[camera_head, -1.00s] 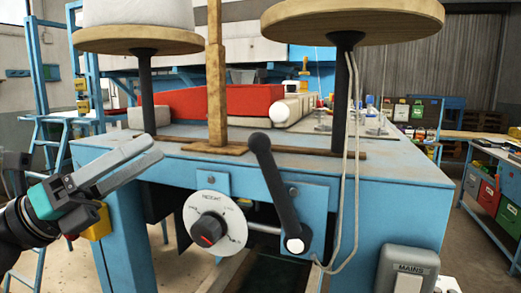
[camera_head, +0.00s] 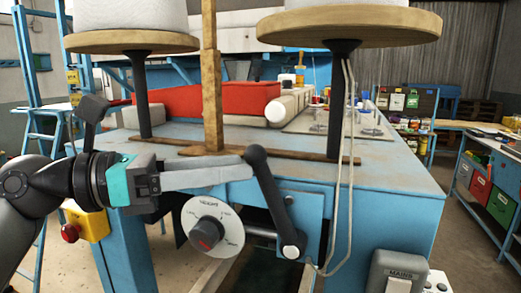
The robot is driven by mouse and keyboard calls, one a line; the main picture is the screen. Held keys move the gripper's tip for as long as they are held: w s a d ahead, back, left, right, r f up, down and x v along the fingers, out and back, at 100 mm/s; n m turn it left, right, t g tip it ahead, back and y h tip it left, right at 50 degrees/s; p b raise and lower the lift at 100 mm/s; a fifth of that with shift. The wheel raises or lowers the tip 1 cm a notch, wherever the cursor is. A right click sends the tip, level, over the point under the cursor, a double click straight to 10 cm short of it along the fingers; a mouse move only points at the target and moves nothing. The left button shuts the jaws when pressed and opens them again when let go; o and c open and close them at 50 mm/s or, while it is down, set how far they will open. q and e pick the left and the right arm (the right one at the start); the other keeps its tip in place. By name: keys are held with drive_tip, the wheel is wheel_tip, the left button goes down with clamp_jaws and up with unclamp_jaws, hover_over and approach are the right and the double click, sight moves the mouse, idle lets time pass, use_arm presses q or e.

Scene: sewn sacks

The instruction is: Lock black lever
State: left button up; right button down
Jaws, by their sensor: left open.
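The black lever (camera_head: 273,201) is on the blue front of the machine table. Its pivot is at the lower right, and the lever leans up and to the left to a thick rounded end. My left gripper (camera_head: 248,172) comes in from the left, with its grey fingers pointing right at the lever's upper part. The fingers are seen edge-on and overlap in the view; the gripper is open. The fingertips are right beside the lever's left edge; I cannot tell whether they touch it.
A white dial (camera_head: 213,228) with a dark knob sits just below my fingers. Two round wooden spool stands (camera_head: 350,27) rise above the table (camera_head: 395,172), with a wooden post (camera_head: 210,90) between them. A white cable hangs right of the lever.

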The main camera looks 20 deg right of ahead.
sight(261, 165)
use_arm(q)
drive_tip(key=d+p, duration=0.1)
drive_tip(key=d, duration=0.4)
drive_tip(key=shift+w, duration=0.1)
clamp_jaws()
idle(0.3)
idle(1.0)
